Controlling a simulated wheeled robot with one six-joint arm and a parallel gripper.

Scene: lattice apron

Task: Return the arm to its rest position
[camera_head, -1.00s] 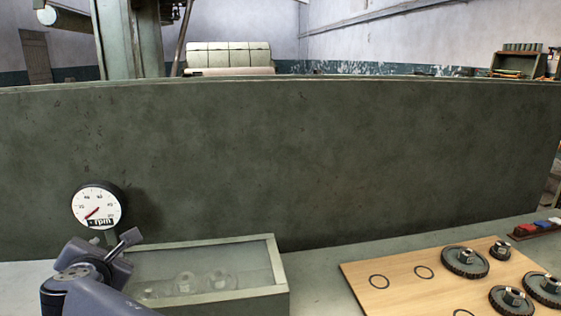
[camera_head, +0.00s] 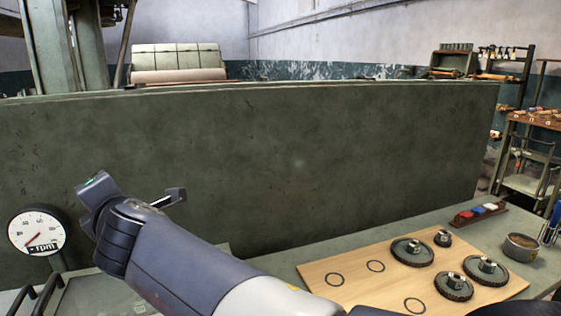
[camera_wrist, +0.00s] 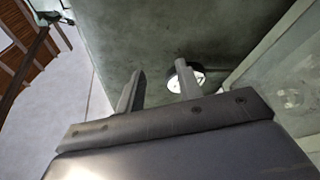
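My arm reaches from the bottom edge up to the left in the head view. In the wrist view the two fingers of my gripper (camera_wrist: 160,70) stand apart with nothing between them.
A white rpm gauge (camera_head: 36,231) stands at the left. A clear-topped case (camera_head: 95,295) is partly behind my arm. A wooden board (camera_head: 340,265) with several gears lies at right. Beyond it are a rack of coloured blocks (camera_head: 480,213) and a round tin (camera_head: 521,247).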

